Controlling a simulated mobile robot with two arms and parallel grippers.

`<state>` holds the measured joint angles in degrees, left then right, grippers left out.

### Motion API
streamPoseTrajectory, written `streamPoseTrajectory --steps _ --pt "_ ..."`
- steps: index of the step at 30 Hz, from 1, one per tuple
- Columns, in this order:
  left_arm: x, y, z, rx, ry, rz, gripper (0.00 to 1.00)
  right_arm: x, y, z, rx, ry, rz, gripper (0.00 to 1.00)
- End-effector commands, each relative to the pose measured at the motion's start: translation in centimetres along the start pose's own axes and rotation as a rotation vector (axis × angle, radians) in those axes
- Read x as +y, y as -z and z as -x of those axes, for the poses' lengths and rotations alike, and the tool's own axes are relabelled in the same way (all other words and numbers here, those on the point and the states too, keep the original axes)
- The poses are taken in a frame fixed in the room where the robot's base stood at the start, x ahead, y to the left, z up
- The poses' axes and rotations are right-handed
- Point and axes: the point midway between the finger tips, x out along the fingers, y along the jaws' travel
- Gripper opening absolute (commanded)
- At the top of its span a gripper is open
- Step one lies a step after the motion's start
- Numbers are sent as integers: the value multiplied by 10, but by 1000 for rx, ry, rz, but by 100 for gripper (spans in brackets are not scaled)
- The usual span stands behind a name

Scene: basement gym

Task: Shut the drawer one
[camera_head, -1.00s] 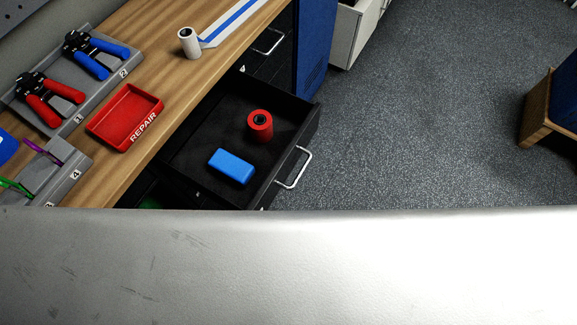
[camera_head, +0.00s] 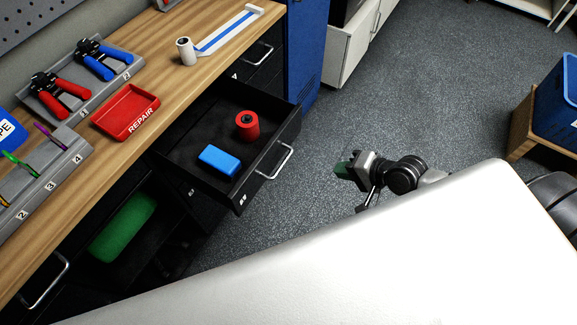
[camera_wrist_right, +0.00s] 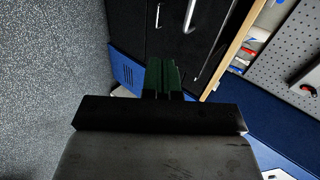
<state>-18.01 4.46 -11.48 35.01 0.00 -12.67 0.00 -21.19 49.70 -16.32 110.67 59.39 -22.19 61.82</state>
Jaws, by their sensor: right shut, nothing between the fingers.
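A black drawer (camera_head: 176,160) is pulled out from under the workbench, with a red roll (camera_head: 247,125) and a blue block (camera_head: 219,160) inside. Its front carries a silver handle (camera_head: 277,163) and a small label too small to read for sure. A second open black compartment at lower left holds a green block (camera_head: 123,226). I cannot tell from the labels which is drawer one. My right gripper (camera_head: 342,169), with dark green fingers, is shut and empty over the floor, right of the drawer handle and apart from it. Its fingers also show in the wrist view (camera_wrist_right: 163,62). My left gripper is out of view.
The wooden bench top (camera_head: 165,92) holds a red REPAIR tray (camera_head: 126,112), pliers racks and a white roll (camera_head: 185,51). A blue cabinet (camera_head: 307,45) stands behind the drawer. A blue bin (camera_head: 568,95) is at right. Floor between is clear.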

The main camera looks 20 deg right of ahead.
Motion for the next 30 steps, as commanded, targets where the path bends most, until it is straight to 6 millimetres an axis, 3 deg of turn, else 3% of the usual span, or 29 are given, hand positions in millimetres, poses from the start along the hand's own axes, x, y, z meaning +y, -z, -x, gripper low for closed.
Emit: streamPoseTrajectory --steps 3,7,19,22,30 --pt "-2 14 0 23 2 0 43 -7 -4 -2 -17 10 -19 0" --pt "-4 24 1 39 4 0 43 -8 -4 -18 -14 13 -20 0" --pt "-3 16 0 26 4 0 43 -9 -5 -102 -15 12 -17 0" --pt "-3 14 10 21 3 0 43 -26 -5 -110 -14 13 -16 0" --pt "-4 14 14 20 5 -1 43 -37 -5 -124 -15 9 -14 0"
